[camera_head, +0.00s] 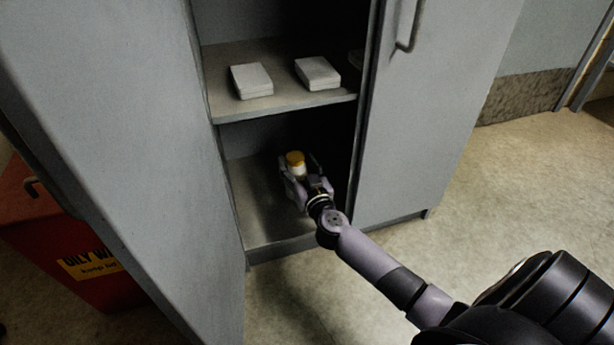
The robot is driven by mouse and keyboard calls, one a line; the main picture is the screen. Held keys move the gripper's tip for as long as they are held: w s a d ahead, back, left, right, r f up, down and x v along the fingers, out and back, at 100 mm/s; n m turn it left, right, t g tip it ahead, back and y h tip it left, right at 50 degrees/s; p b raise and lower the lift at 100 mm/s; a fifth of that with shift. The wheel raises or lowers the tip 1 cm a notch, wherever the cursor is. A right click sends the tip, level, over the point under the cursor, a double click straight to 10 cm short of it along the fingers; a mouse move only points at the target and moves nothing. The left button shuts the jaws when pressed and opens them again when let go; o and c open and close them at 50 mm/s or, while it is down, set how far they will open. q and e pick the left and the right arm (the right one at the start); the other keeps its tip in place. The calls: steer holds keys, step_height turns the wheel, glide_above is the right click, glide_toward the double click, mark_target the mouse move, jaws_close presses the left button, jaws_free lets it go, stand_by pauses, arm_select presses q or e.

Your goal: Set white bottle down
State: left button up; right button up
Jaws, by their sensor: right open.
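The white bottle (298,171) with its yellow-orange cap stands upright in the lower compartment of the grey cabinet, at its bottom shelf (262,207). My right gripper (300,172) reaches in from the right and is open, with its fingers on either side of the bottle. The lower part of the bottle is hidden by the gripper, so I cannot tell whether its base touches the shelf or whether the fingers touch it. My left gripper is not in view.
Two white boxes (251,80) (317,72) lie on the upper shelf (284,103). The left door (110,120) stands open; the right door panel (425,130) is beside my arm. A red oily-waste bin (75,245) stands at left. Bottom shelf is free left of the bottle.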

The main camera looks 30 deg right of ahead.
steer(key=p+v, duration=0.3)
steer(key=v, duration=0.6)
steer(key=shift+r, duration=0.15)
